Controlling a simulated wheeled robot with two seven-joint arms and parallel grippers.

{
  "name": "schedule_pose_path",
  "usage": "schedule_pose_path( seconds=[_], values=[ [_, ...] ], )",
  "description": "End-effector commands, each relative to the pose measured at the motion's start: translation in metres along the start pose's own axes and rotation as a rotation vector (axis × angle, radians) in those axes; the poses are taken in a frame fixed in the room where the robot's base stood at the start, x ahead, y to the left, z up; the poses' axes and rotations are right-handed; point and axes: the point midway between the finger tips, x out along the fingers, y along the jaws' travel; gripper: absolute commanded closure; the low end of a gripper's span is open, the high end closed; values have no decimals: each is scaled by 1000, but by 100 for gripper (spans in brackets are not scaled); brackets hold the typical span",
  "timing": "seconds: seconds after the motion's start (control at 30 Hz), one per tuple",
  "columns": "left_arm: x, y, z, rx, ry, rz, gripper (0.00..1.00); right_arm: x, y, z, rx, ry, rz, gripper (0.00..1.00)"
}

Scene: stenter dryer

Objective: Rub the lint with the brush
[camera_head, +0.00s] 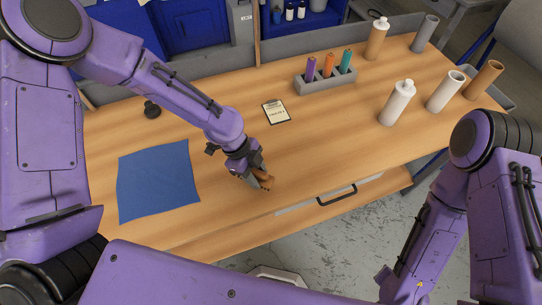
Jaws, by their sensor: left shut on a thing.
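My left gripper (258,178) is over the front middle of the wooden table, to the right of a blue cloth. It is shut on a small brown thing, seemingly the brush (266,181), most of which the fingers hide. I cannot tell if the brush touches the table top. The blue cloth (158,182) lies flat on the left of the table, apart from the gripper. No lint can be made out on it at this size. My right arm comes in at the right, and its gripper is out of view.
The wooden table (330,150) is clear around the gripper. A small clipboard (276,112) lies behind it. A grey holder (326,80) with coloured tubes stands at the back. A dark knob (152,109) is behind the cloth.

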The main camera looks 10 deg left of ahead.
Motion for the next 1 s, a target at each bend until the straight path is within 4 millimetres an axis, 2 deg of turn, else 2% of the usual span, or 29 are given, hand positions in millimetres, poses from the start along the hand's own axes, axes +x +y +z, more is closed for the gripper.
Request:
schedule_pose_path(
  seconds=[0.03,0.23,0.53,1.0],
  values=[
    [-9,0,-4,0,0,-1,86,-8,1,-3,0,0,0,57],
    [-26,0,-10,0,0,-1,86,-23,2,-10,0,0,0,57],
    [-41,-2,-19,5,0,0,86,-18,2,-7,0,0,0,57],
    [-42,-1,-19,5,0,1,86,-18,2,-7,0,0,0,57]
  ],
)
